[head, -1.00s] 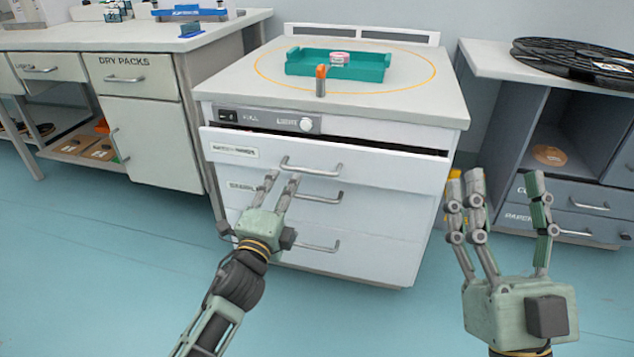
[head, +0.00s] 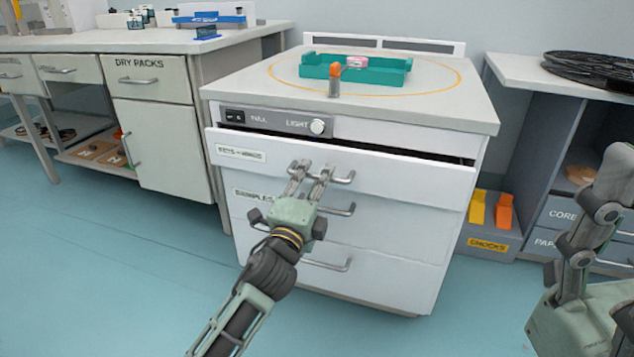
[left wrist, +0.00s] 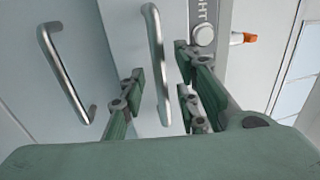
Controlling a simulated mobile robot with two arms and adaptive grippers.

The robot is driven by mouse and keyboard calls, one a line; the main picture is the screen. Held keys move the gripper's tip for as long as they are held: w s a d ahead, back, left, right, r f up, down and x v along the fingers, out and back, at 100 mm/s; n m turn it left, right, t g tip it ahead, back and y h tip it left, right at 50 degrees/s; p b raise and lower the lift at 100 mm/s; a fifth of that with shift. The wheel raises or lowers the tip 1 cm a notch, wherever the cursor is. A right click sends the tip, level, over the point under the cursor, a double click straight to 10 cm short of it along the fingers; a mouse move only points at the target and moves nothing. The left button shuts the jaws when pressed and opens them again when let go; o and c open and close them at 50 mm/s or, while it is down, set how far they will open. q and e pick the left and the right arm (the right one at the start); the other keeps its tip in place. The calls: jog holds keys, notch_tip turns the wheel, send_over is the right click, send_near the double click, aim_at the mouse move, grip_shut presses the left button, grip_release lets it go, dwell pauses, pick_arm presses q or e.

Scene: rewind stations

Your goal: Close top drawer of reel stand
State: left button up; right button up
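The reel stand appears to be the white cabinet (head: 350,110) in the middle of the head view. Its top drawer (head: 400,175) stands slightly out, with a dark gap along its upper edge. My left gripper (head: 311,172) is at the top drawer's bar handle (head: 344,178). In the left wrist view its fingers (left wrist: 158,92) are apart, on either side of the handle (left wrist: 153,45); contact cannot be told. The two lower drawers look shut. My right gripper (head: 610,180) is at the right edge, partly cut off, away from the cabinet.
A teal tray (head: 392,72) and an orange-topped cylinder (head: 334,82) stand on the cabinet top. A bench with drawers (head: 150,75) is at left. A grey shelf unit (head: 570,135) and a chocks bin (head: 488,243) are at right. The floor in front is clear.

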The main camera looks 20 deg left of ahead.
pick_arm(q)
jog(key=shift+w+r, duration=0.1)
jog(key=shift+w, duration=0.35)
jog(key=shift+c, duration=0.3)
grip_shut()
